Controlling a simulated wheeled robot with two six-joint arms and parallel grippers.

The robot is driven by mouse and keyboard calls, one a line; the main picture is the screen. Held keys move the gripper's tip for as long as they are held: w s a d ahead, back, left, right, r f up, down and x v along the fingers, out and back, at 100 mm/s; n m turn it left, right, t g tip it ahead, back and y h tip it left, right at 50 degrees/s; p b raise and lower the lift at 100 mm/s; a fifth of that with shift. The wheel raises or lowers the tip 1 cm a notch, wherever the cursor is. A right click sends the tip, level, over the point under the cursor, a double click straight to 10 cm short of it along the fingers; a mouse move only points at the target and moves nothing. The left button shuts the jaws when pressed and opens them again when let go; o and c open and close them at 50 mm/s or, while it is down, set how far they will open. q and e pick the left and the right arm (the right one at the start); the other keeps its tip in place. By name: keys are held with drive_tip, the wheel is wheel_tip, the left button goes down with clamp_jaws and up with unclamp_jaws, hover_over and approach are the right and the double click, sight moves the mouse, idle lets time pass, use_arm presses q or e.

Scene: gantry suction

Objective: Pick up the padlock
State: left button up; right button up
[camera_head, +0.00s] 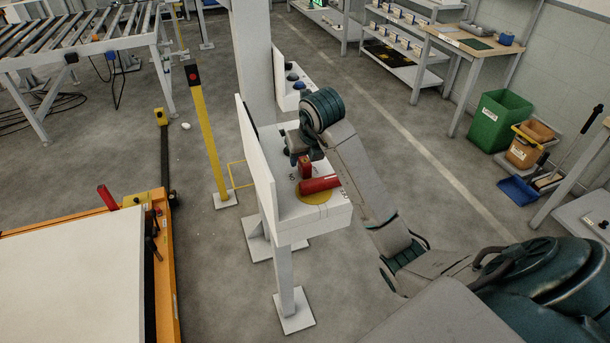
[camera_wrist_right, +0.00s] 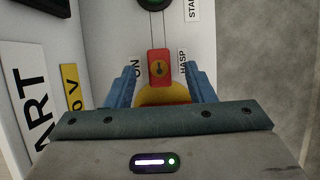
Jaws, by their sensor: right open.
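The padlock is a small red block with a brass keyhole mark, on the white control box (camera_head: 314,222). It shows as the red padlock (camera_wrist_right: 159,66) in the right wrist view and as a small red padlock (camera_head: 305,168) in the head view, partly hidden by my gripper. My right gripper (camera_head: 304,158) is over it, open. In the wrist view its blue fingers (camera_wrist_right: 161,70) stand on either side of the padlock, with gaps. A thick red handle (camera_head: 320,184) lies across a yellow disc (camera_head: 313,197) beside the padlock. My left gripper is not in view.
A tall white panel (camera_head: 258,165) stands along the left of the box. A yellow post (camera_head: 206,140) and an orange-framed cart (camera_head: 165,270) are further left. Green (camera_head: 497,120) and orange bins stand at right. The grey floor between is open.

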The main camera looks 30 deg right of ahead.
sight(305, 161)
drive_tip(key=x, duration=0.3)
drive_tip(key=shift+w+f, duration=0.1)
drive_tip(key=shift+w, duration=0.05)
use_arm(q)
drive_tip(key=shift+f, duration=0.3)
use_arm(e)
drive_tip(key=c, duration=0.3)
clamp_jaws()
